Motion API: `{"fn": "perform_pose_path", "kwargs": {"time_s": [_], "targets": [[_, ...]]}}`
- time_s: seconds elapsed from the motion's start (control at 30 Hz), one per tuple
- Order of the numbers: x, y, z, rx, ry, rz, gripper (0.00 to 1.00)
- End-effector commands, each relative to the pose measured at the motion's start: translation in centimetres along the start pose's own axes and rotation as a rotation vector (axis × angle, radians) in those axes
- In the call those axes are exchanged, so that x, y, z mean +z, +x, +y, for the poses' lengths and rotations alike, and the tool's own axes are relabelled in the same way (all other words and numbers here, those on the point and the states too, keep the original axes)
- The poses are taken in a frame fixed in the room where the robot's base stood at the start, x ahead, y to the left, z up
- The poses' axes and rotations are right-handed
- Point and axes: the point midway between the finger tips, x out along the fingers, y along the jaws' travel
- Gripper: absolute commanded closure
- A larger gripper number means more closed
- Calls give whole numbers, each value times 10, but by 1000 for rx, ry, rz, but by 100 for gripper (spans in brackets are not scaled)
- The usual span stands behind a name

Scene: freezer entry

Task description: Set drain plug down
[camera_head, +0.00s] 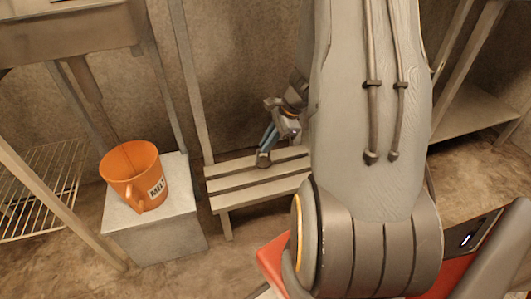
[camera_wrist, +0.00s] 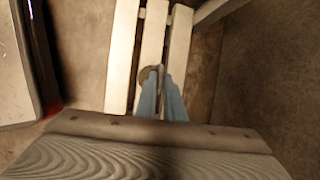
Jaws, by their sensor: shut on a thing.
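The drain plug (camera_head: 263,160), a small dark grey-brown piece, is between the blue fingertips of my gripper (camera_head: 267,147). In the wrist view, part of the round plug (camera_wrist: 147,73) shows at the fingertips, and the rest is hidden by the fingers of my gripper (camera_wrist: 161,75). My gripper is shut on the plug and points down over the slatted wooden bench (camera_head: 255,180). The bench also shows in the wrist view (camera_wrist: 120,60). I cannot tell whether the plug touches the slats.
An orange bucket (camera_head: 122,160) marked "MELT" stands on a pale block (camera_head: 155,235) left of the bench. A wire rack (camera_head: 40,185) is at the far left, with a basin (camera_head: 65,35) above. A low shelf (camera_head: 470,115) is at the right. The visible slats are otherwise bare.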

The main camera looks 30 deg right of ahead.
Motion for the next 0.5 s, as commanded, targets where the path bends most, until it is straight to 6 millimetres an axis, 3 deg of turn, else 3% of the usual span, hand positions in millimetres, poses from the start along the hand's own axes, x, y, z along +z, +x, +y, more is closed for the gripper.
{"fn": "perform_pose_path", "kwargs": {"time_s": [0.2,0.5], "targets": [[-11,28,6,2,1,0,100],[-11,28,6,1,-1,0,100]]}}
